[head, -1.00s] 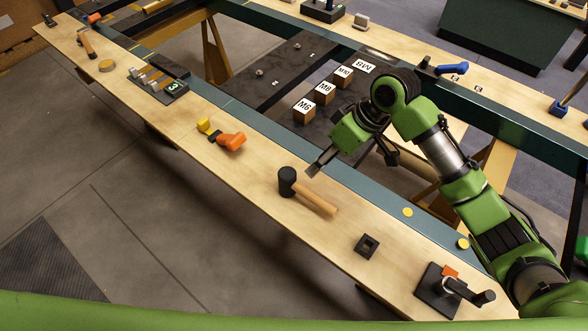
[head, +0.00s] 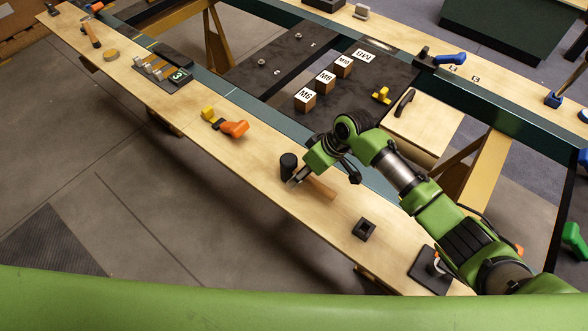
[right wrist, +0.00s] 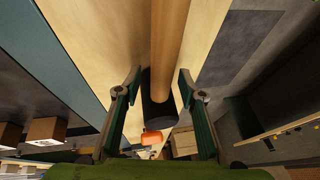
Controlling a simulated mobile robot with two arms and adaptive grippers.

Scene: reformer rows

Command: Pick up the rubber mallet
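The rubber mallet lies on the long wooden bench, with a black head (head: 288,164) and a light wooden handle (head: 322,188). My right gripper (head: 299,176) is over the mallet close to where handle and head meet, and hides part of it. In the right wrist view the right gripper (right wrist: 159,86) is open, with one finger on each side of the mallet (right wrist: 170,40). A gap shows on both sides, so the fingers look clear of the wood. My left gripper is not in view.
On the bench (head: 262,175), an orange-handled tool (head: 234,128) lies left of the mallet and a black square block (head: 364,229) lies to the right. Labelled wooden blocks (head: 305,99) stand on the dark panel behind.

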